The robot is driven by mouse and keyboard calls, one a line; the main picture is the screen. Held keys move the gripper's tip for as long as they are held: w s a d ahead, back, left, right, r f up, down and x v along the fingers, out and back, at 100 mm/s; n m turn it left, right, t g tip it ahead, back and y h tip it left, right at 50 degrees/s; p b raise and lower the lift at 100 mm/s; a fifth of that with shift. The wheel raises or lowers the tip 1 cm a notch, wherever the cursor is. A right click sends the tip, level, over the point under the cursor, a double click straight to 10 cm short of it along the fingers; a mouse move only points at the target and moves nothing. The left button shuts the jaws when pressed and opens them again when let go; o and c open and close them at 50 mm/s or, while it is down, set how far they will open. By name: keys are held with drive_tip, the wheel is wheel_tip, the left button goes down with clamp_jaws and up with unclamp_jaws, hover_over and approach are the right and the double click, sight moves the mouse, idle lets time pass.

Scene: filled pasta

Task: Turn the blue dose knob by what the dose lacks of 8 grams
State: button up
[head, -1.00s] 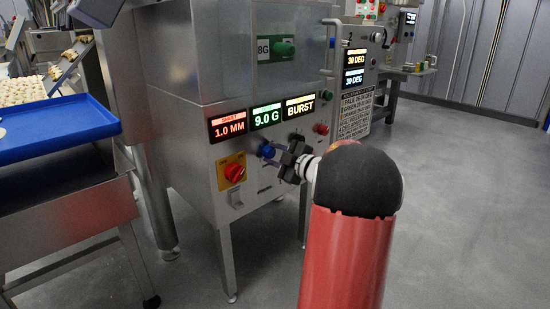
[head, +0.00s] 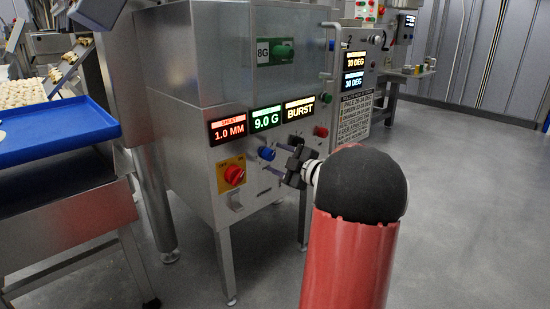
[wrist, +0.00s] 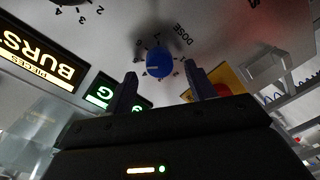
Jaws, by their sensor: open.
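The blue dose knob (head: 266,153) is on the front of the steel machine, below the green display (head: 266,120) that reads 9.0 G. In the wrist view the blue knob (wrist: 159,63) lies beyond my fingertips, by the DOSE lettering and a printed scale. My gripper (head: 279,156) is open, with its fingers pointing at the panel just right of the knob. In the wrist view the gripper (wrist: 162,82) has one finger to each side below the knob, with nothing between them. Contact with the knob is not visible.
A red knob (head: 234,174) on a yellow plate sits lower left of the blue knob. Displays read 1.0 MM (head: 228,130) and BURST (head: 299,108). An 8G label (head: 263,53) is above. A blue tray (head: 55,132) stands left. Open floor lies to the right.

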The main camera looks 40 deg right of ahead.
drive_tip(key=s, duration=0.5)
drive_tip(key=shift+s+d+r, duration=0.1)
drive_tip(key=shift+s+d, duration=0.2)
drive_tip(key=shift+s, duration=0.05)
drive_tip(key=w+a+r+m+g+h+p, duration=0.1)
drive_tip(key=a+r+m+g+h+p, duration=0.2)
drive_tip(key=a+r+m+h+p, duration=0.65)
drive_tip(key=s+a+f+m+g+y+p, duration=0.1)
drive_tip(key=s+a+f+g+y, duration=0.1)
drive_tip(key=s+a, duration=0.8)
drive_tip(key=s+a+f+m+g+y, duration=0.2)
drive_tip(key=s+a+g+y, duration=0.3)
drive_tip(key=s+a, duration=0.6)
drive_tip(key=a+f+g, duration=0.1)
drive_tip(key=a, duration=0.3)
drive_tip(key=shift+s+a+g+p, duration=0.2)
drive_tip(key=shift+a+g+p, duration=0.05)
drive_tip(key=shift+g+p, duration=0.15)
drive_tip(key=shift+d+r, duration=0.1)
drive_tip(key=shift+d, duration=0.05)
